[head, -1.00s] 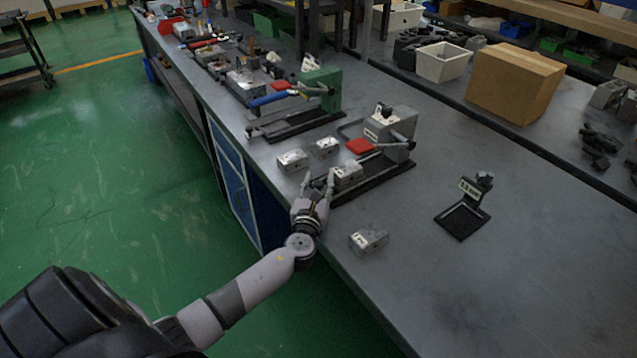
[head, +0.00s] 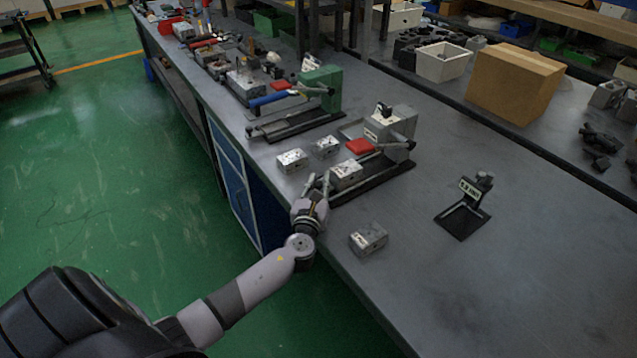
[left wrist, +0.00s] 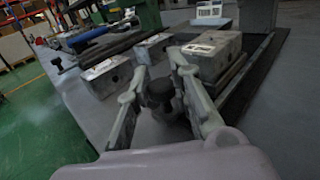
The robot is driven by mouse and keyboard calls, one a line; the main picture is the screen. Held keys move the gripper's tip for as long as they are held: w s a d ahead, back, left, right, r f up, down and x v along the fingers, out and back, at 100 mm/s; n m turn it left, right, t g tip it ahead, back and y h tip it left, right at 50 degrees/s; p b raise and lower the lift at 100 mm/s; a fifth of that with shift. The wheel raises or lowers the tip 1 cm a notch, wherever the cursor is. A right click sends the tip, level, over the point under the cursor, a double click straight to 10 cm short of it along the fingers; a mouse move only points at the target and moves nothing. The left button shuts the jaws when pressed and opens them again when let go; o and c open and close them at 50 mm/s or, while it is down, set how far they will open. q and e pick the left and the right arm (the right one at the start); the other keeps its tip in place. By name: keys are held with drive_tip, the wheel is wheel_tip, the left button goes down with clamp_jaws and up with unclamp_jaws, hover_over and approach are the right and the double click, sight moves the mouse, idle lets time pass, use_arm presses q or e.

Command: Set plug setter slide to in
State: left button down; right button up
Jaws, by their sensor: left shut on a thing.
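The plug setter appears to be the grey fixture (head: 398,124) on a black base (head: 385,182), with a red pad (head: 359,146) and a black-tipped lever. A metal valve block (head: 346,173) sits at its near end and shows in the left wrist view (left wrist: 212,52). My left gripper (head: 318,179) is at the near-left end of the fixture, by the bench's front edge. In the left wrist view its fingers (left wrist: 157,66) are shut on a black knob (left wrist: 160,92), which looks like the slide's handle. The slide's track is mostly hidden. My right gripper is not in view.
Two valve blocks (head: 292,160) (head: 326,146) lie left of the fixture, another (head: 369,238) to the right of my gripper. A green fixture (head: 320,88) stands behind. A small labelled stand (head: 465,205) is at the right. The bench's front right is clear.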

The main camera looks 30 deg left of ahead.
sight(331, 172)
use_arm(q)
drive_tip(key=w, duration=0.1)
drive_tip(key=w+d, duration=0.1)
drive_tip(key=w, duration=0.1)
drive_tip(key=shift+w+d+b, duration=0.2)
drive_tip(key=shift+b, duration=0.15)
drive_tip(key=c, duration=1.5)
unclamp_jaws()
drive_tip(key=shift+s, duration=0.1)
drive_tip(key=shift+o, duration=0.2)
drive_tip(key=shift+s, duration=0.1)
drive_tip(key=v, duration=1.2)
